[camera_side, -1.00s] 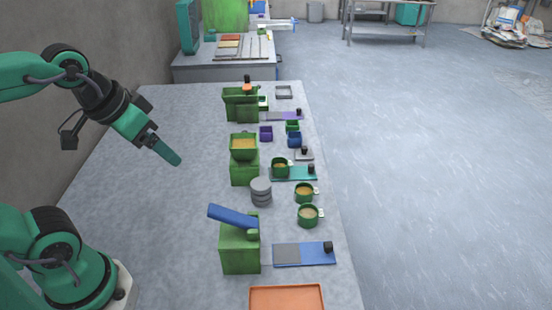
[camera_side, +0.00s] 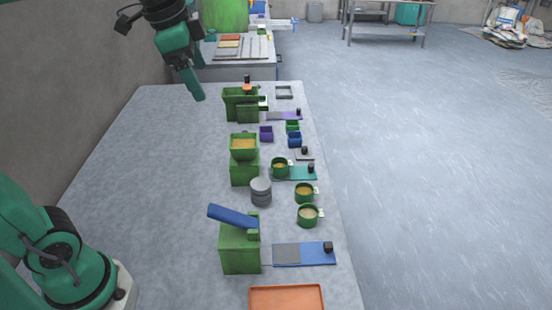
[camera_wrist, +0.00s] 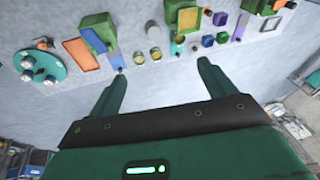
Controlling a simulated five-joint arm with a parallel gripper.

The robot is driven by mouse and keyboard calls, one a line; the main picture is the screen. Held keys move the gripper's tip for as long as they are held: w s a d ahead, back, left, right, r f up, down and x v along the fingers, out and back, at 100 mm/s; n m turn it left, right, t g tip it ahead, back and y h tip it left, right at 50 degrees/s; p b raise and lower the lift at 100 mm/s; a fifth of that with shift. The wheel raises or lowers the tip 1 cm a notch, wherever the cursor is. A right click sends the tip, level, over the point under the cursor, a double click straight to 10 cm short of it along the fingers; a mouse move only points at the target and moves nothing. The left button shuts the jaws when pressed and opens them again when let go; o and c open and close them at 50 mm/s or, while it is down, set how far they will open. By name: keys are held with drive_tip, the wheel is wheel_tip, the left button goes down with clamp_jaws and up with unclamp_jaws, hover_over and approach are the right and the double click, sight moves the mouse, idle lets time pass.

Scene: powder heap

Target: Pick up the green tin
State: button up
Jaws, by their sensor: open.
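The green tin (camera_side: 292,125) is a small, square, open-topped box on the right part of the table in the side view. It stands just behind the blue tin (camera_side: 294,139) and to the right of the purple tin (camera_side: 266,133). In the wrist view the green tin (camera_wrist: 222,38) is very small, beyond and right of my fingertips. My gripper (camera_side: 198,97) hangs above the far left of the table, well apart from the tin. In the wrist view my gripper (camera_wrist: 163,68) has its two fingers wide apart with nothing between them.
A green hopper with yellow powder (camera_side: 243,144) stands left of the tins, and a green machine (camera_side: 236,104) stands behind them. The table's left half is clear.

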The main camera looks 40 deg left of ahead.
drive_tip(key=w+m+g, duration=0.2)
drive_tip(key=w+m, duration=0.6)
drive_tip(key=w, duration=0.5)
drive_tip(key=m+g, duration=0.2)
drive_tip(key=m, duration=0.7)
hover_over(282, 163)
drive_tip(key=s+d, duration=0.1)
wheel_tip(282, 163, down, 7)
wheel_tip(282, 163, down, 23)
drive_tip(key=shift+s+d+f, duration=0.1)
drive_tip(key=shift+s, duration=0.05)
drive_tip(key=shift+f, duration=2.55)
drive_tip(key=c, duration=1.1)
drive_tip(key=shift+r, duration=0.1)
drive_tip(key=shift+c, duration=0.2)
